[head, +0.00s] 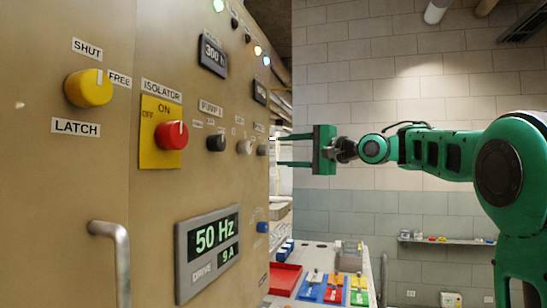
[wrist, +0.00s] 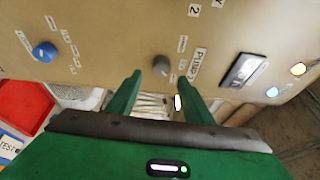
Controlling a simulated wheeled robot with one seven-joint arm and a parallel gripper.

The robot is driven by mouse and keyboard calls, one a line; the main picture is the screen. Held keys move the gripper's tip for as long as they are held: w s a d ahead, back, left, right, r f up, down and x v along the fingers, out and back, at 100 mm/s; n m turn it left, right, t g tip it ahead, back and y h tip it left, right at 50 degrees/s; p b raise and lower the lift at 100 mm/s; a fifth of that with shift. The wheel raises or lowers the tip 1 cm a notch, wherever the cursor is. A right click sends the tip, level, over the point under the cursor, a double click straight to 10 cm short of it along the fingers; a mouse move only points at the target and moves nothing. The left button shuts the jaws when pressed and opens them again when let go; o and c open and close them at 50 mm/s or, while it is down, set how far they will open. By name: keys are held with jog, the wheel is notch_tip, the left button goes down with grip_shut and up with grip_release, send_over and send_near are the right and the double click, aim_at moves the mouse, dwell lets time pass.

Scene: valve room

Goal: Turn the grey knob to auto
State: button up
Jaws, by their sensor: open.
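The grey knob (wrist: 161,66) sticks out of the tan panel below the "PUMP 2" label in the wrist view, with small labels around it that I cannot read. In the head view it appears to be the far small knob (head: 262,150) of the row. My gripper (head: 278,150) is open and empty, its two green fingers pointing at the panel. In the wrist view the fingertips (wrist: 160,76) lie to either side of the knob, with the knob centred between them. They seem short of the knob; I cannot tell the exact gap. The knob's pointer is not clear.
The panel also carries a yellow knob (head: 88,88), a red isolator knob (head: 171,135), a black knob (head: 216,143), a cream knob (head: 244,147) and a blue knob (wrist: 45,51). A handle (head: 117,260) juts out at the near left. A bench with red trays (head: 284,279) stands below my gripper.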

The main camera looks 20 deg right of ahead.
jog(key=shift+v, duration=2.25)
jog(key=shift+f, duration=0.1)
jog(key=s+d+f+g+h, duration=0.2)
jog(key=s+d+f+h, duration=0.1)
jog(key=f, duration=0.6)
jog(key=s+d+f+n+g+h, duration=0.1)
jog(key=s+d+f+h, duration=0.25)
jog(key=f, duration=0.55)
jog(key=s+d+f+g+h, duration=0.2)
jog(key=s+d+f+h, duration=0.15)
jog(key=f, duration=0.55)
jog(key=s+f+n+g, duration=0.1)
jog(key=s+f+g, duration=0.2)
jog(key=s+f, duration=0.4)
jog(key=s+d+f+n+g, duration=0.1)
jog(key=s+f+g, duration=0.2)
jog(key=s+f, duration=0.4)
jog(key=s+d+f+n+g, duration=0.1)
jog(key=s+f+g, duration=0.3)
jog(key=s, duration=1.4)
notch_tip(320, 180, down, 4)
jog(key=shift+r+n, duration=0.1)
jog(key=shift+n, duration=0.3)
